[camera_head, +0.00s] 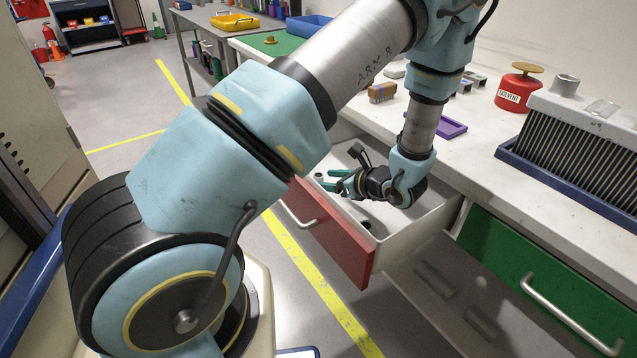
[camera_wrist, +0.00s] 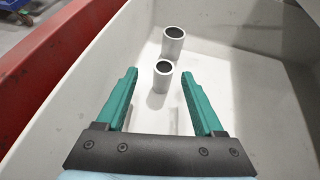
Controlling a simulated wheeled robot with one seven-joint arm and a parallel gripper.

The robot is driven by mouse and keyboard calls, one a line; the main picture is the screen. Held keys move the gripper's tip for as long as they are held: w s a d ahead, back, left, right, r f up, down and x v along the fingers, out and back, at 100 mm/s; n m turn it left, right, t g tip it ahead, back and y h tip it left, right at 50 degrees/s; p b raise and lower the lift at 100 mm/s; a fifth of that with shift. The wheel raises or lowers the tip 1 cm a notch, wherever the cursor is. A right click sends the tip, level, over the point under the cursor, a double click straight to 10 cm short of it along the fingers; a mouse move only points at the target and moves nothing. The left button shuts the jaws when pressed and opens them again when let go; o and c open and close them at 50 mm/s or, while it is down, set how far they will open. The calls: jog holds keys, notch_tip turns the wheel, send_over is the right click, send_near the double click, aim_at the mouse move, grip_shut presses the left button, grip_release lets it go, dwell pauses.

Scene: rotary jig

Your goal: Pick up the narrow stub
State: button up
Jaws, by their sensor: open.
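Two pale hollow stubs stand upright on the floor of the open drawer. In the wrist view the nearer, narrow stub (camera_wrist: 163,80) stands between the lines of my two teal fingers. The wider stub (camera_wrist: 173,46) stands just beyond it, slightly to the right. My gripper (camera_wrist: 160,75) is open and empty, its fingers spread on either side of the narrow stub in the picture. I cannot tell how far the tips are above it. In the head view my gripper (camera_head: 328,180) reaches into the red-fronted drawer and partly hides its contents.
The drawer (camera_head: 345,240) has pale walls around my gripper and a red front. A green-fronted drawer (camera_head: 520,260) is to its right. The worktop above holds a purple tray (camera_head: 447,127), a red solvent can (camera_head: 518,90) and a finned block in a blue tray (camera_head: 580,135).

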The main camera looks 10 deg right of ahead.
jog(key=shift+w+d+p+x, duration=0.15)
jog(key=shift+p+x, duration=0.25)
jog(key=shift+x, duration=1.3)
jog(key=shift+w+d+p+x, duration=0.1)
jog(key=shift+p+x, duration=0.25)
jog(key=shift+x, duration=1.35)
jog(key=shift+r, duration=0.1)
jog(key=shift+c, duration=0.3)
grip_shut()
